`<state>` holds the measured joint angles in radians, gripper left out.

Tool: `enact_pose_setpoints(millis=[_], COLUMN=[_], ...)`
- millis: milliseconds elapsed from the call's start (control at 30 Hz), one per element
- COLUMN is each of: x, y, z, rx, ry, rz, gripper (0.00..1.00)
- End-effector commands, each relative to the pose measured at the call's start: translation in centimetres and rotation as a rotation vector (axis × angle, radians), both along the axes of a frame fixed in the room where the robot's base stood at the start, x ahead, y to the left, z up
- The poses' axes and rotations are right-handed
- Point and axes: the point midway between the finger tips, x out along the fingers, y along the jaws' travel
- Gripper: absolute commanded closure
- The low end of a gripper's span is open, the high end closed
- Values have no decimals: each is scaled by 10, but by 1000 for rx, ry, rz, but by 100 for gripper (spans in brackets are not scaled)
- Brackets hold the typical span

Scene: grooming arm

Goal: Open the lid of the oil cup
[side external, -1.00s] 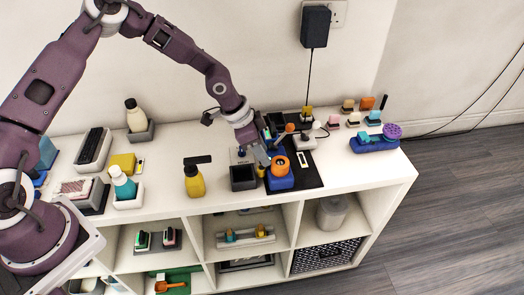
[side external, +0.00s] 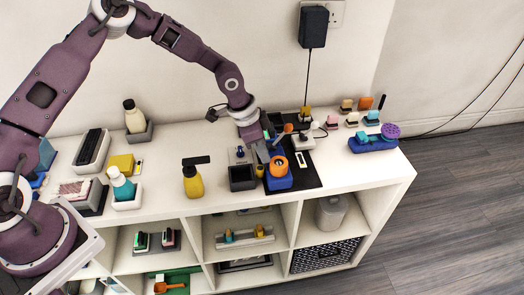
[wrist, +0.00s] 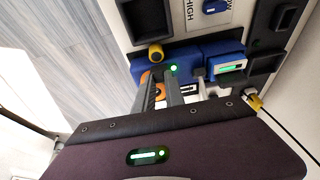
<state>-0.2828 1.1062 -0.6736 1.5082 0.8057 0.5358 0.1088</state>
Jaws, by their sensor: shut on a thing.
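The oil cup (side external: 278,166) is an orange round piece on a blue base, standing on a black mat. It also shows in the wrist view as an orange edge (wrist: 145,79), mostly hidden by my fingers. My gripper (side external: 261,153) points down at the cup's left and back side. In the wrist view my gripper (wrist: 163,82) has its fingers close together, shut on a small part, seemingly the lid, which the fingers largely hide.
A dark square holder (side external: 242,178) stands close left of the cup. A yellow bottle (side external: 194,181) is further left. A white socket block (side external: 304,141) and cable lie behind right.

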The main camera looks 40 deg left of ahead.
Motion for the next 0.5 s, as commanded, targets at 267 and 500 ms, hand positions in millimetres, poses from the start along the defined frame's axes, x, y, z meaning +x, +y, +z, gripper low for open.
enact_pose_setpoints(millis=[267, 500], x=[0, -1], y=[0, 3], z=[0, 8], rx=[0, 0], ry=[-1, -3], rz=[1, 2], gripper=[64, 64])
